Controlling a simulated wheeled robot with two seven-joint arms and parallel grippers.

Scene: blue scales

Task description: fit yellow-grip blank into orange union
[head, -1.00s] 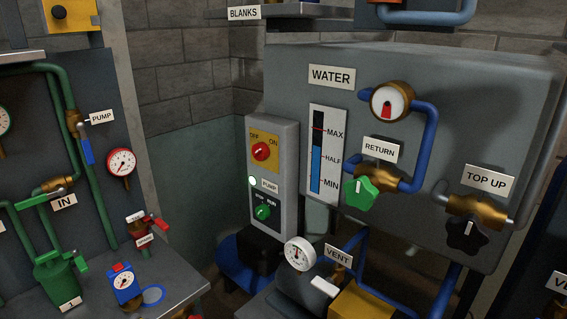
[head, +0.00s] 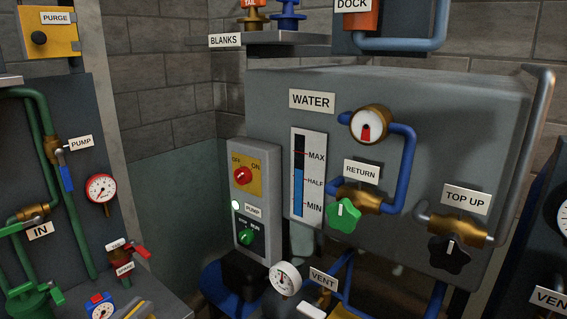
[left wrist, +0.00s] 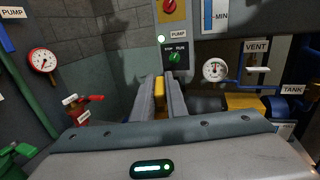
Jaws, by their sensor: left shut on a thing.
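In the left wrist view my left gripper (left wrist: 164,84) points forward. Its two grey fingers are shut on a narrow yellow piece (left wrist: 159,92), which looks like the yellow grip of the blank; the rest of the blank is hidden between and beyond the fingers. In the head view an orange fitting (head: 361,18), which may be the orange union, shows at the top edge beside the DOCK label, joined to a blue pipe. It is cut off by the frame, so its opening is not visible. My right gripper is in neither view.
The BLANKS shelf (head: 270,38) at the top carries an orange piece labelled TAIL (head: 253,20) and a blue valve-like piece (head: 287,14). The large grey water tank (head: 440,110) fills the middle, with projecting valves and a gauge. Green pipes and a red-rimmed gauge (head: 101,188) stand left.

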